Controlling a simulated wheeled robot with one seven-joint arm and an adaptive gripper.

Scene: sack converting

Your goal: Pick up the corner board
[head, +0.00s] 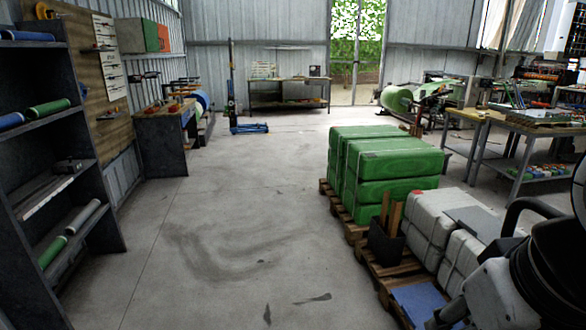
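Upright brown strips (390,212), which look like corner boards, stand in a dark open holder (385,243) on the pallet at the right. Their lower ends are hidden inside the holder. My arm enters at the lower right, and what looks like part of my gripper (448,317) shows at the bottom edge, below and to the right of the strips and apart from them. Its fingers are cut off by the frame, so I cannot see whether they are open or hold anything.
Green wrapped bales (385,165) and white sacks (450,225) are stacked on wooden pallets (390,275). A blue sheet (420,305) lies near my arm. A dark shelf (75,125) stands at the left. The concrete floor between is clear.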

